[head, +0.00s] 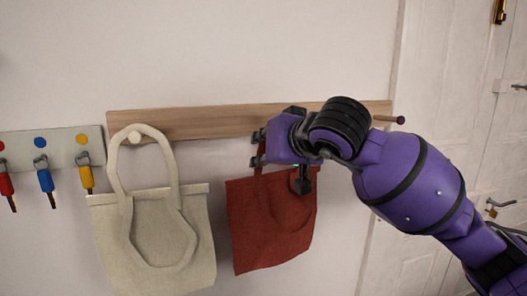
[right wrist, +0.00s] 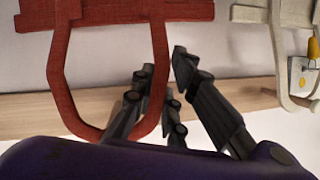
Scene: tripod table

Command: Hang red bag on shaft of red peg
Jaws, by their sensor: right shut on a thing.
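The red bag (head: 270,225) hangs in front of the wall below the wooden rail, tilted a little. My right gripper (head: 257,148) is shut on its handle, in front of the rail. In the right wrist view the red handle loop (right wrist: 158,70) passes between the fingers (right wrist: 165,95). A dark reddish peg (head: 399,120) sticks out at the right end of the rail, to the right of the gripper and bag. My right forearm and wrist hide part of the rail and anything on it there. My left gripper is not in view.
A beige bag (head: 150,240) hangs from a light peg (head: 135,138) on the wooden rail (head: 215,122), left of the red bag. A white key rack (head: 60,143) with red, blue and yellow keys is at the far left. A door (head: 455,70) is at the right.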

